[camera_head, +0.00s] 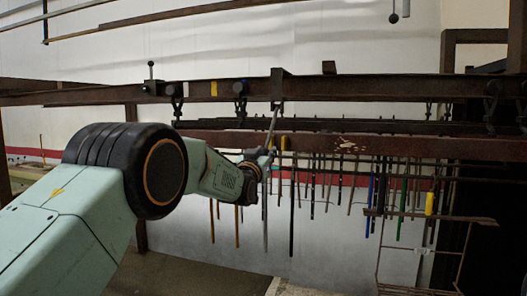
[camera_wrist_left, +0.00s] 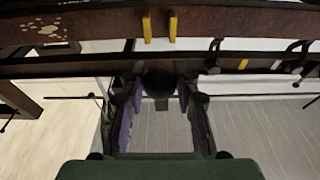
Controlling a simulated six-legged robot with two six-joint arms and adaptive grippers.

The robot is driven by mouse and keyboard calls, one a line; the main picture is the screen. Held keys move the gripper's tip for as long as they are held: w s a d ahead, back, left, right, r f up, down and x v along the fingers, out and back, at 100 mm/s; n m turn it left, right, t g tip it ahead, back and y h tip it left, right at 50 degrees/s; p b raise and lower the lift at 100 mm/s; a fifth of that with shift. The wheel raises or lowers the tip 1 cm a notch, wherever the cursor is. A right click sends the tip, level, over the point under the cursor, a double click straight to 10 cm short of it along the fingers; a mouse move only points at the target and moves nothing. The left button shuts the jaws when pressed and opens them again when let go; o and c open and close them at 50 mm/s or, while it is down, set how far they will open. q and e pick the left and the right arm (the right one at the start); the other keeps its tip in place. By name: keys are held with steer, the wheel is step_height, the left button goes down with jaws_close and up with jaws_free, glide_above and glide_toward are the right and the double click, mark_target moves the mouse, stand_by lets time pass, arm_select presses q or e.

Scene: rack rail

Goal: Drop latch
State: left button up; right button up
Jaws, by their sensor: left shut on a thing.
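A dark brown rack rail (camera_head: 350,87) runs across the head view. My left gripper (camera_head: 264,157) is below the rail, near the middle of the picture. A thin grey lever (camera_head: 272,122) slants down from the rail to the gripper. In the left wrist view my left gripper (camera_wrist_left: 160,88) has its fingers on both sides of a dark round knob (camera_wrist_left: 159,82) and is shut on it. The knob is hidden in the head view. Another latch (camera_head: 151,79), with an upright lever and ball top, stands on the rail at the left. My right gripper is not in view.
Several thin rods (camera_head: 292,205) hang below a lower beam (camera_head: 400,146). Hooks (camera_head: 176,101) hang from the rail. Yellow tabs (camera_wrist_left: 147,28) show close beyond the fingers in the wrist view. A thin metal stand (camera_head: 420,252) is at the lower right.

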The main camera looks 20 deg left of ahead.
arm_select(q)
steer(key=shift+w+f, duration=0.5)
steer(key=shift+f, duration=0.25)
steer(key=shift+w+d+f, duration=0.1)
steer(key=shift+w+f, duration=0.85)
steer(key=shift+w, duration=0.25)
steer(key=o, duration=0.8)
steer(key=shift+s+r, duration=0.2)
steer(key=shift+o, duration=1.1)
steer(key=shift+w, duration=0.1)
steer(key=r+b+v, duration=0.1)
steer(key=b+v, duration=0.3)
steer(key=v, duration=0.3)
steer(key=shift+r, duration=0.35)
